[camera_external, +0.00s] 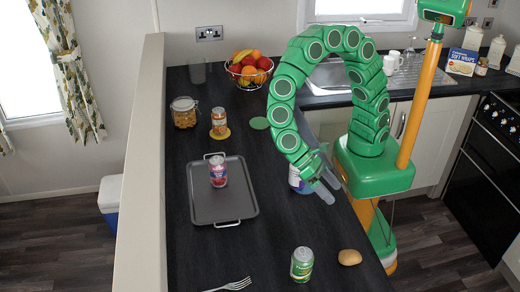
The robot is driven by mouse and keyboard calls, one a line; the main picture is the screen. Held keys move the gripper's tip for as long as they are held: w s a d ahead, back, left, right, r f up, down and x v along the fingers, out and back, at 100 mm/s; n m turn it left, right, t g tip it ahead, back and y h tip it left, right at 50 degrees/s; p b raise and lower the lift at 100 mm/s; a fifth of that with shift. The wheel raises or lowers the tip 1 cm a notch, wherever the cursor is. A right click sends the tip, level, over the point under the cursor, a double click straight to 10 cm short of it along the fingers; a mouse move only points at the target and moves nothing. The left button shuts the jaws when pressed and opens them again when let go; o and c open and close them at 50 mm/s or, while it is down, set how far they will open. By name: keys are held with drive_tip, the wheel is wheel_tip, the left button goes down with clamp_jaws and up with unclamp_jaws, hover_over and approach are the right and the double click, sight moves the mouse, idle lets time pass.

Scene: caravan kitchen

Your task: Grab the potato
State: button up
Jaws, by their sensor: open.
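A brown potato (350,257) lies on the dark counter near its front right edge, to the right of a green can. My green arm curves over the counter from its base at the right. My gripper (325,190) is above the counter, up and to the left of the potato and apart from it. Its grey fingers are spread and nothing shows between them. A white and purple container (297,181) stands behind the gripper and is partly hidden by it.
The green can (302,264) stands close left of the potato. A fork (232,285) lies at the front. A grey tray (236,201) carries a red can (217,171). A jar (184,112), a bottle (219,123) and a fruit basket (249,70) stand farther back.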

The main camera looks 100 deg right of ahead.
sight(351, 253)
drive_tip(key=w+a+f+m, duration=0.1)
drive_tip(key=a+f, duration=0.1)
drive_tip(key=a, duration=0.2)
drive_tip(key=w+a+f+m+y, duration=0.1)
drive_tip(key=a+f+m, duration=0.1)
drive_tip(key=a+f, duration=0.1)
drive_tip(key=a+f+m+g+y, duration=0.1)
drive_tip(key=a+f, duration=0.1)
drive_tip(key=a, duration=0.3)
drive_tip(key=shift+w+a+f, duration=0.25)
drive_tip(key=shift+w, duration=0.15)
drive_tip(key=shift+x, duration=3.9)
drive_tip(key=shift+w+a, duration=0.1)
drive_tip(key=shift+a, duration=0.05)
drive_tip(key=c, duration=1.1)
drive_tip(key=shift+r, duration=0.15)
drive_tip(key=shift+c, duration=0.2)
wheel_tip(351, 253, up, 3)
drive_tip(key=shift+r, duration=0.2)
drive_tip(key=s+d+r, duration=0.2)
drive_tip(key=d+r, duration=0.1)
drive_tip(key=d, duration=0.1)
drive_tip(key=s+d+r, duration=0.3)
drive_tip(key=d, duration=0.1)
drive_tip(key=s+d+r, duration=0.2)
drive_tip(key=d+r, duration=0.1)
drive_tip(key=shift+s+d+r, duration=0.25)
drive_tip(key=shift+s+d, duration=0.05)
drive_tip(key=shift+d, duration=0.1)
